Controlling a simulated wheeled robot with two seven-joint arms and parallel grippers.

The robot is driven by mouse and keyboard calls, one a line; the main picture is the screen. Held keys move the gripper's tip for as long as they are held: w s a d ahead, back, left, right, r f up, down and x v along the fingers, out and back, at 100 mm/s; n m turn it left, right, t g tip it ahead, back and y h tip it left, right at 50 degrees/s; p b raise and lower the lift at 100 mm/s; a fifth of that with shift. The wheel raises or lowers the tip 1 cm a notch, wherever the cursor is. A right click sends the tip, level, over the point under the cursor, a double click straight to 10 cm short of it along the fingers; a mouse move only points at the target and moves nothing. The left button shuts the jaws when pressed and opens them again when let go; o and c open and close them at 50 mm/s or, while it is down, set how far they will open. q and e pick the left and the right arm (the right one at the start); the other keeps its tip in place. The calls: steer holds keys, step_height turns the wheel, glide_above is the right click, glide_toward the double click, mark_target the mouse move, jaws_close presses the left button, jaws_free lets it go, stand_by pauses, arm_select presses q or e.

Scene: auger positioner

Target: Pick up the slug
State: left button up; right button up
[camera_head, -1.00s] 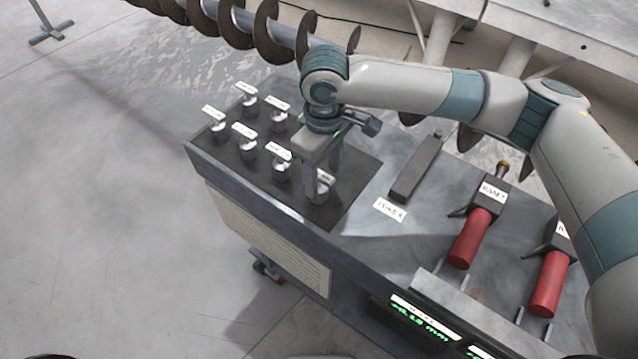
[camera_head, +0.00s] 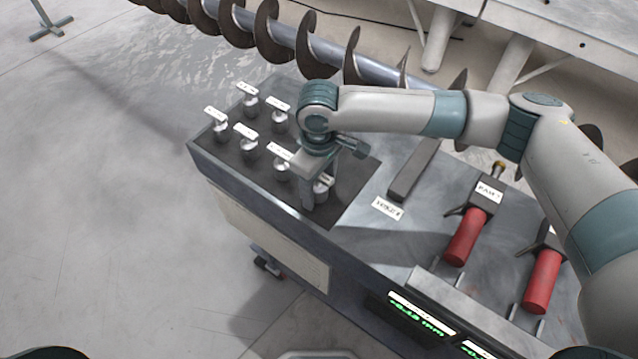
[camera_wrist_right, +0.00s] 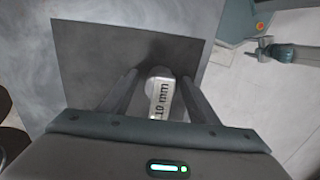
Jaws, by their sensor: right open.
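Several small metal slugs with white labels stand in rows on a dark mat (camera_head: 345,200) at the left end of the bench. One slug (camera_head: 323,187) at the mat's near right is partly hidden by my right gripper (camera_head: 314,200). In the right wrist view this slug (camera_wrist_right: 161,84) shows a label reading "10 mm". It stands between the two spread fingers of my right gripper (camera_wrist_right: 160,95), with visible gaps at both sides. The gripper is open, points down and is low over the mat. My left gripper is not in view.
Other slugs (camera_head: 249,149) stand close to the left of the gripper. A dark grey bar (camera_head: 414,170) lies to the right behind a label card (camera_head: 387,208). Two red-handled tools (camera_head: 466,236) are farther right. A large auger (camera_head: 310,60) runs behind the bench.

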mark_target(321, 176)
steer(key=c, duration=1.3)
steer(key=shift+r, duration=0.1)
steer(key=shift+r+b, duration=0.3)
steer(key=shift+r, duration=0.15)
steer(key=r, duration=0.1)
steer(key=r+b, duration=0.1)
steer(key=r, duration=0.1)
steer(key=shift+d+r+b, duration=0.1)
steer(key=shift+d+b, duration=0.15)
steer(key=shift+b, duration=0.05)
steer(key=s+d+r+b, duration=0.2)
steer(key=s+d+r, duration=0.4)
steer(key=d, duration=0.3)
steer(key=shift+d+r+b, duration=0.35)
steer(key=shift+r, duration=0.05)
steer(key=shift+w, duration=0.1)
